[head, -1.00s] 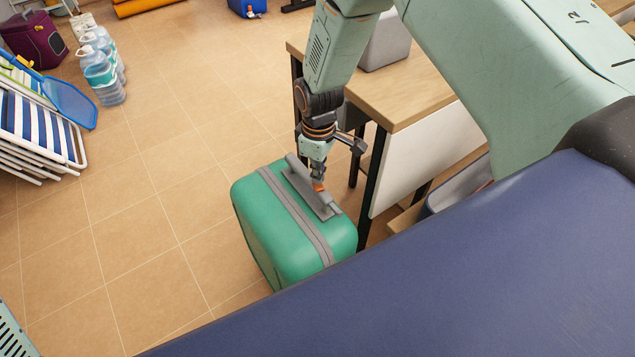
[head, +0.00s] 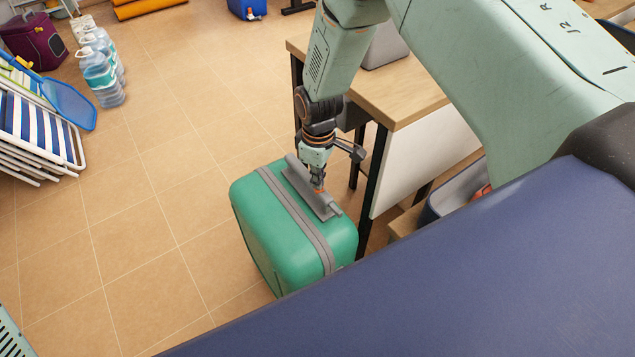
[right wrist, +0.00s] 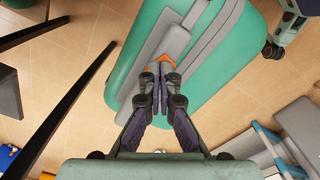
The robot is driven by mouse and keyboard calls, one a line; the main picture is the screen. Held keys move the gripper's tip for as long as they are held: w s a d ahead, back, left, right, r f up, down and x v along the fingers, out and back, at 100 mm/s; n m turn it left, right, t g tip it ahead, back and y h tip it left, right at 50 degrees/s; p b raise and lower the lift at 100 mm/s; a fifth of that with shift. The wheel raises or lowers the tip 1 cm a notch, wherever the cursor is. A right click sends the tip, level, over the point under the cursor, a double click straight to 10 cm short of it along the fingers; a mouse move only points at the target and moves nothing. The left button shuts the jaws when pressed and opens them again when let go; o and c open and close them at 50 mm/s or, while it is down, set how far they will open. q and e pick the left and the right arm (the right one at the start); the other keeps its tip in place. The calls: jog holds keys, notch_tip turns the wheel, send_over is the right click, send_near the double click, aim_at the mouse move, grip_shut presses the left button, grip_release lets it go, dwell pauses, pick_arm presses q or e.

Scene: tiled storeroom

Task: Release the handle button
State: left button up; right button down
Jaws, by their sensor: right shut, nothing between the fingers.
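A green suitcase (head: 258,226) with a grey strap stands on the floor beside the table. A grey carry handle (head: 325,209) lies along its top. An orange button sits on the handle and shows as an orange V-shaped piece (right wrist: 168,60) in the right wrist view. My right gripper (head: 319,187) points down at the handle, over the button. It also shows in the right wrist view (right wrist: 160,76), with its fingers together and empty, their tips right by the button. I cannot tell whether they touch it. The tips hide part of the button. My left gripper is in neither view.
A wooden-topped table (head: 410,100) with black legs stands close on the right of the suitcase. Water bottles (head: 100,70), striped folding chairs (head: 35,125) and a blue net (head: 70,103) are at the left. The tiled floor between is clear.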

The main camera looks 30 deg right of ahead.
jog(key=shift+r+p, duration=3.05)
jog(key=shift+r, duration=0.35)
jog(key=shift+s, duration=0.2)
